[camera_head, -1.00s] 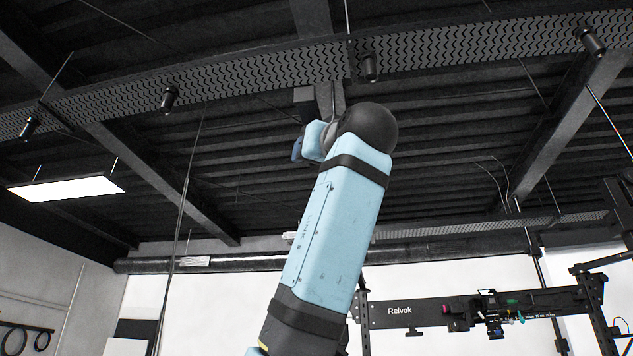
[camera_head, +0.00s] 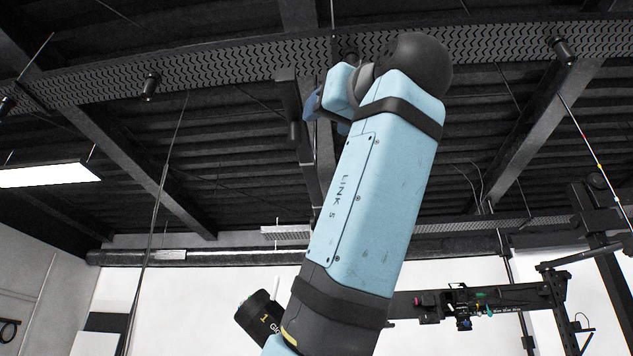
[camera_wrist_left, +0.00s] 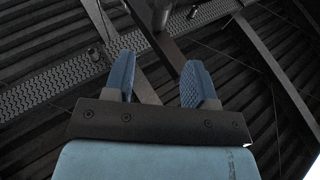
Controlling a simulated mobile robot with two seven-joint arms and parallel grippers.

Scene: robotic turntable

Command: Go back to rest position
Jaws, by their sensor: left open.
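My left gripper (camera_head: 326,112) is high in the head view, with its blue fingers partly hidden behind my raised light-blue arm. In the left wrist view, the left gripper (camera_wrist_left: 158,75) is open, its two blue fingers apart. Nothing is between them except the dark ceiling beyond. My right gripper is in neither view.
A dark ceiling with beams, a perforated tray (camera_head: 240,72) and spotlights fills the upper view. A lit panel (camera_head: 48,175) hangs at left. A black rack (camera_head: 520,295) stands at right. A black cylinder with yellow marking (camera_head: 260,316) shows beside my arm; I cannot tell what it is.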

